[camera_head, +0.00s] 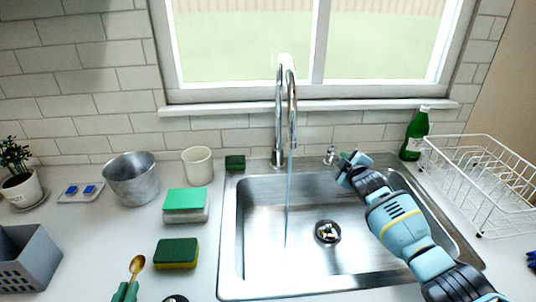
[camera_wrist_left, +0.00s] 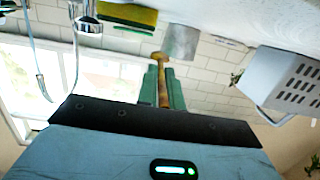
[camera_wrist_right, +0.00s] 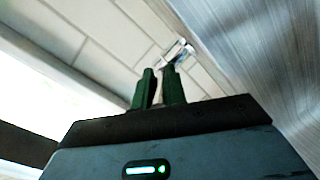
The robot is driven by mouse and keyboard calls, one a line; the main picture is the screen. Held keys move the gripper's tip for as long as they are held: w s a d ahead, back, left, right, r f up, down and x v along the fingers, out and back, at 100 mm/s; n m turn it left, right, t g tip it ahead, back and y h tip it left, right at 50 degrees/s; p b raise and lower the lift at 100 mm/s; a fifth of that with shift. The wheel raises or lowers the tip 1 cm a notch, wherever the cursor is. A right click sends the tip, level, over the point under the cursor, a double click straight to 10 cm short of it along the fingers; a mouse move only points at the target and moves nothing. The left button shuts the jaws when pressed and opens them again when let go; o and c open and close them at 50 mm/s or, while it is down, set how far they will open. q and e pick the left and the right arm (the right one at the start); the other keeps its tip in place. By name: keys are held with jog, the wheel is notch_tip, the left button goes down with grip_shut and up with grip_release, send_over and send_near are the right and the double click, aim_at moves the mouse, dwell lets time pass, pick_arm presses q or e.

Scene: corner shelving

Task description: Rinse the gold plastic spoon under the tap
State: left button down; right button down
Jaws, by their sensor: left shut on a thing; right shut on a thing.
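The gold spoon (camera_head: 136,266) stands up from my left gripper (camera_head: 126,291) at the counter's front edge, left of the sink. In the left wrist view the spoon (camera_wrist_left: 162,82) is clamped between the green fingers (camera_wrist_left: 163,88). The chrome tap (camera_head: 285,100) rises behind the sink (camera_head: 268,205), and a thin stream of water (camera_head: 288,205) falls from it into the basin. My right gripper (camera_head: 349,163) is shut at the small chrome tap handle (camera_head: 331,154) behind the sink. In the right wrist view the handle (camera_wrist_right: 178,51) shows by the fingertips (camera_wrist_right: 158,80); the exact contact is unclear.
A yellow-green sponge (camera_head: 176,252), a green-topped block (camera_head: 185,203), a metal bucket (camera_head: 132,178) and a white cup (camera_head: 198,166) stand left of the sink. A green bottle (camera_head: 414,136) and white dish rack (camera_head: 485,180) stand right. The space under the tap is clear.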

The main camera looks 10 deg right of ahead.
jog(key=c, duration=1.4)
grip_release()
jog(key=shift+w, duration=0.1)
jog(key=shift+c, duration=0.2)
